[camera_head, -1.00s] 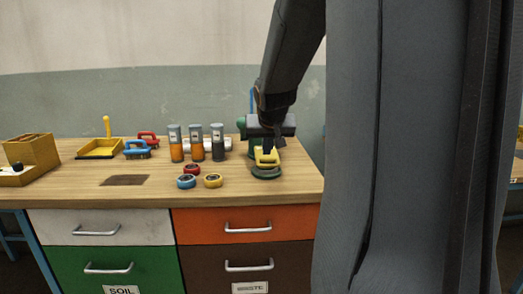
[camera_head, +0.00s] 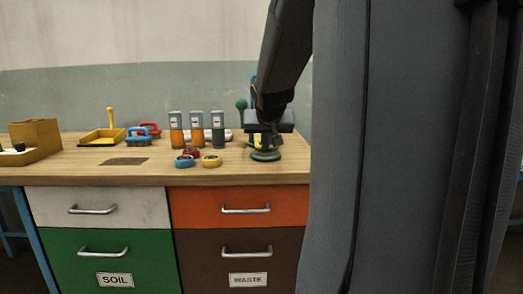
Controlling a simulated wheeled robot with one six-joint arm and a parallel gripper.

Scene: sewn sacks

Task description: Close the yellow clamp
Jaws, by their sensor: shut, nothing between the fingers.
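My gripper (camera_head: 272,140) hangs over the right end of the bench. Its fingers are shut with nothing between them. A round dark green base (camera_head: 265,156) stands on the bench just below the fingertips. I cannot make out the yellow clamp. My gripper and wrist cover the area above the green base, and no yellow shows there. A green knob (camera_head: 241,104) and part of a blue upright thing show behind my wrist.
On the wooden bench (camera_head: 80,167) stand several grey-topped cylinders (camera_head: 197,130), small round blue (camera_head: 185,161) and yellow (camera_head: 211,161) pieces, blue (camera_head: 139,136) and red (camera_head: 150,129) handled things, a yellow tray (camera_head: 100,141) and a box (camera_head: 36,134). Drawers (camera_head: 246,208) front the bench.

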